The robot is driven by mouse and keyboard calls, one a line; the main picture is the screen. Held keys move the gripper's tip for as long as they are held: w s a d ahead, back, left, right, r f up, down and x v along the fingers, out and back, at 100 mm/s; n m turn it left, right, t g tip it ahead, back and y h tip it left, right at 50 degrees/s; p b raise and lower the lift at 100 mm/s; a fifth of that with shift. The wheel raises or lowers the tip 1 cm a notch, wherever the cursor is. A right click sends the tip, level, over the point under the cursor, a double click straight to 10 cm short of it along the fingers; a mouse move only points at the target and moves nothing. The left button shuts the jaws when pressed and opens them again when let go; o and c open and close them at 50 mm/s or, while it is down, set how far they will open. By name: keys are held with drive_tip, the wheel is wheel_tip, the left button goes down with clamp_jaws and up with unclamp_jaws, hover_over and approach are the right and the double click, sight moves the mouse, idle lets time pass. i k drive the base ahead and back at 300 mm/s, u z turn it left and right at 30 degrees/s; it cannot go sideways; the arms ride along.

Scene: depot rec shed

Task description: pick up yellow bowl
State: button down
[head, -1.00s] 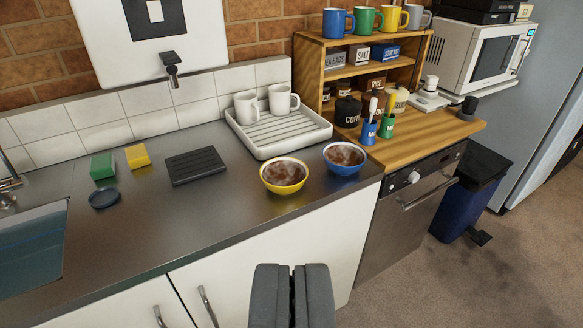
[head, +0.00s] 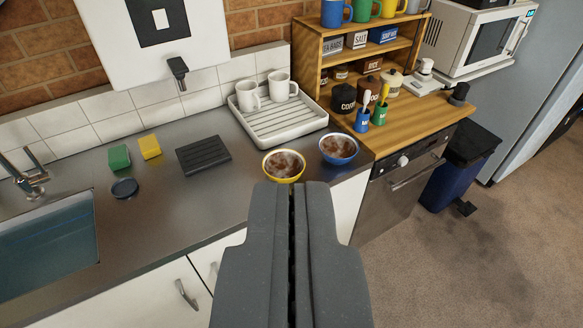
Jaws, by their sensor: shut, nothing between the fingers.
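The yellow bowl (head: 283,166) stands upright on the steel counter and holds something brown. My gripper (head: 291,186) is shut and empty. In the picture its tips reach just below the bowl's near rim and hide a little of its lower front. I cannot tell whether they touch the bowl; the fingers appear to be in front of the counter's edge.
A blue bowl (head: 338,149) with similar brown contents stands close to the right. A white drying rack (head: 283,127) with two white mugs is behind. A black ridged mat (head: 204,155) lies to the left, and a sink (head: 48,245) is further left. Bare counter (head: 185,210) lies at left front.

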sight(282, 165)
drive_tip(key=u, duration=0.7)
drive_tip(key=i, duration=0.85)
drive_tip(key=z, duration=0.9)
